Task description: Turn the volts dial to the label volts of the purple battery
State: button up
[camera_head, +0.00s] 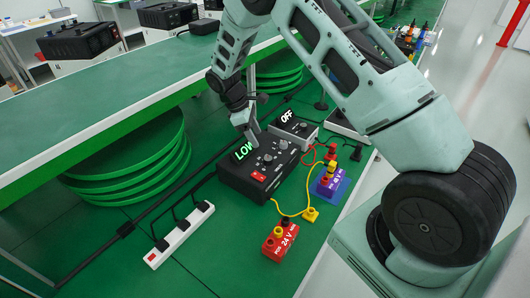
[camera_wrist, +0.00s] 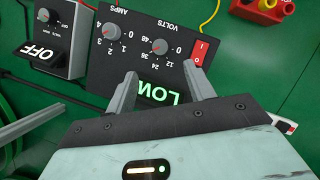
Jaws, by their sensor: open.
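The black charger box (camera_head: 245,175) has a lit green LOW display (camera_head: 243,152); in the wrist view its panel (camera_wrist: 110,70) appears upside down. The volts dial (camera_wrist: 160,46) is a small grey knob with labels 0, 12, 24, 36 and 48 around it; its pointer's exact setting is too small to tell. My gripper (camera_wrist: 160,69) is open and empty above the panel, its fingertips on either side just short of the volts dial. The purple battery (camera_head: 329,187) stands right of the charger; its label is too small to read surely.
The amps dial (camera_wrist: 110,31) and red switch (camera_wrist: 198,50) flank the volts dial. A smaller device (camera_head: 293,130) showing OFF stands beside the charger. A red 24 V battery (camera_head: 280,243), yellow cable and white power strip (camera_head: 180,235) lie on the green table.

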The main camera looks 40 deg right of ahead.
aim_at(268, 158)
jog(key=p+x, duration=0.2)
jog(key=x, duration=0.8)
jog(key=shift+p, duration=0.35)
jog(key=c, duration=1)
